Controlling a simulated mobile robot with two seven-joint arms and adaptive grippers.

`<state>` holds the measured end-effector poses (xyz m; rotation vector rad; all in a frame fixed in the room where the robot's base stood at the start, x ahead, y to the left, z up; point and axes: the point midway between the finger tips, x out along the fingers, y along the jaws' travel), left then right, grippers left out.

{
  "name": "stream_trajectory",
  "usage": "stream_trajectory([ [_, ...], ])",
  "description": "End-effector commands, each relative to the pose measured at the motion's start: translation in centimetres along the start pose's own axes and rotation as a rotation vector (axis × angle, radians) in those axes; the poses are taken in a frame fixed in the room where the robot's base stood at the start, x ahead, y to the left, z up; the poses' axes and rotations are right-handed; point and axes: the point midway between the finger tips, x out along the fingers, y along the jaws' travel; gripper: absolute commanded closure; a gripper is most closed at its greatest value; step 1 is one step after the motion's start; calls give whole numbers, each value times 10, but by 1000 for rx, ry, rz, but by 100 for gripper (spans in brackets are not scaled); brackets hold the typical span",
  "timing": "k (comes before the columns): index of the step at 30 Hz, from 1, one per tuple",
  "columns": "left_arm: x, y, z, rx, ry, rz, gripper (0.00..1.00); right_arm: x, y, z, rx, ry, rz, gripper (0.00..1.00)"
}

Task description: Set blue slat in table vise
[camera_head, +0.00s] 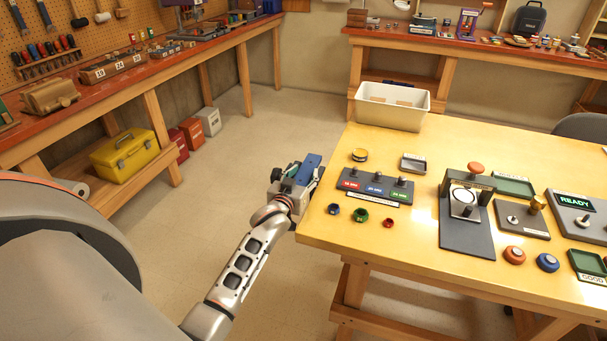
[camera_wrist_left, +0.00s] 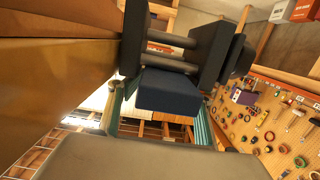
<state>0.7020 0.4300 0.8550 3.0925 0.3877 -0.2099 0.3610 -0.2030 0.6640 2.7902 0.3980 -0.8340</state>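The blue slat (camera_head: 309,168) stands tilted at the tip of my left gripper (camera_head: 290,182), just off the left edge of the yellow table. In the left wrist view the slat (camera_wrist_left: 168,92) shows dark blue, end-on. It sits between two dark blocks joined by two rods (camera_wrist_left: 172,42), which look like vise jaws beside the table edge. Teal strips flank the slat, and a large grey part covers the bottom of that view. Whether the left fingers press on the slat is not clear. I cannot separate vise from gripper in the head view. My right gripper is not in view.
The yellow table (camera_head: 345,232) holds a switch panel (camera_head: 374,187), small coloured rings, a press-like fixture (camera_head: 466,215) and a white bin (camera_head: 392,106). A red-topped bench (camera_head: 170,66) runs along the left wall. The floor between is clear, with a yellow toolbox (camera_head: 124,155) under the bench.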

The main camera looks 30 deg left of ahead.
Motion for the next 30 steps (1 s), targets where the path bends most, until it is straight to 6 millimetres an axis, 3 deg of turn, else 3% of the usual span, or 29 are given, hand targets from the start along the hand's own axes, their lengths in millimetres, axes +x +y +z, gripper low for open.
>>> stream_trajectory([
  [1,-3,1,17,9,-31,-1,49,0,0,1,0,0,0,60],
  [9,-6,1,2,9,-29,0,49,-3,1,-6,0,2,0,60],
  [21,-88,1,-2,3,-19,0,49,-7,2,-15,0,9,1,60],
  [30,-121,0,-5,4,-15,0,49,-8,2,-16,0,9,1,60],
])
